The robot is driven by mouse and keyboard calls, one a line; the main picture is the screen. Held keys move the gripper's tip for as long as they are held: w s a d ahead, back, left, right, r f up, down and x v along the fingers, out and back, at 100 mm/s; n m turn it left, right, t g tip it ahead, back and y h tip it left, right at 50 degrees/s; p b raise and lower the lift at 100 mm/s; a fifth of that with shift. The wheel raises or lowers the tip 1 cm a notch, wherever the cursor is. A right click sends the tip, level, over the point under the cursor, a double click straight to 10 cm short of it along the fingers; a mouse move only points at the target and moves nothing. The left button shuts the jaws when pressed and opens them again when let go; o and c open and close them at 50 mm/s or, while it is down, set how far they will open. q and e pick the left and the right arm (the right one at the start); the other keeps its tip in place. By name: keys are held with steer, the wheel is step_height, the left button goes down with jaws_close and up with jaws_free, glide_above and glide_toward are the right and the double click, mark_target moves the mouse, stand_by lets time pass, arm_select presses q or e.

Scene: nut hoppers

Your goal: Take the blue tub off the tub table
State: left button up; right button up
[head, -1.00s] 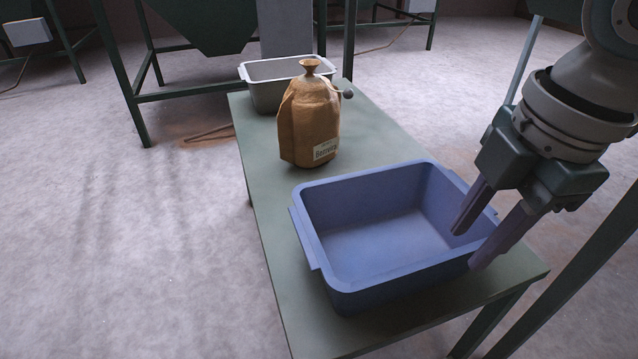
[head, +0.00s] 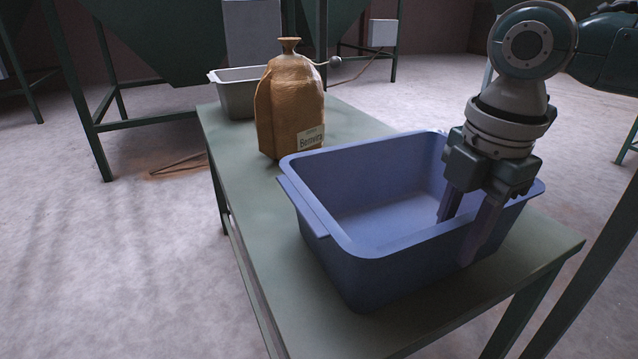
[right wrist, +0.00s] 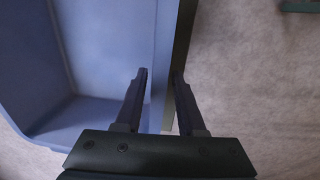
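The blue tub (head: 345,255) is empty and stands upright on the near end of the green tub table (head: 262,262) in the head view. My right gripper (head: 465,232) is at the tub's right-hand wall, pointing down. One finger is inside the tub and the other is outside it. In the right wrist view the tub (right wrist: 25,60) fills the left side, and its rim runs up between the two spread fingers of the gripper (right wrist: 158,75). The gripper looks open, astride the wall. My left gripper is not in view.
A brown paper bag (head: 290,105) stands just behind the tub on the table. A grey tub (head: 238,95) is at the table's far end. Green hopper frames (head: 85,120) stand behind.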

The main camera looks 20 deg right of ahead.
mark_target(440, 262)
steer(key=f+b, duration=0.1)
steer(key=f, duration=0.1)
steer(key=w+f+b, duration=0.1)
steer(key=f, duration=0.1)
steer(key=shift+f, duration=0.1)
steer(key=shift+f+b, duration=0.45)
steer(key=shift+f, duration=0.05)
steer(key=shift+w+r, duration=0.1)
steer(key=shift+c, duration=0.4)
jaws_close()
stand_by(0.4)
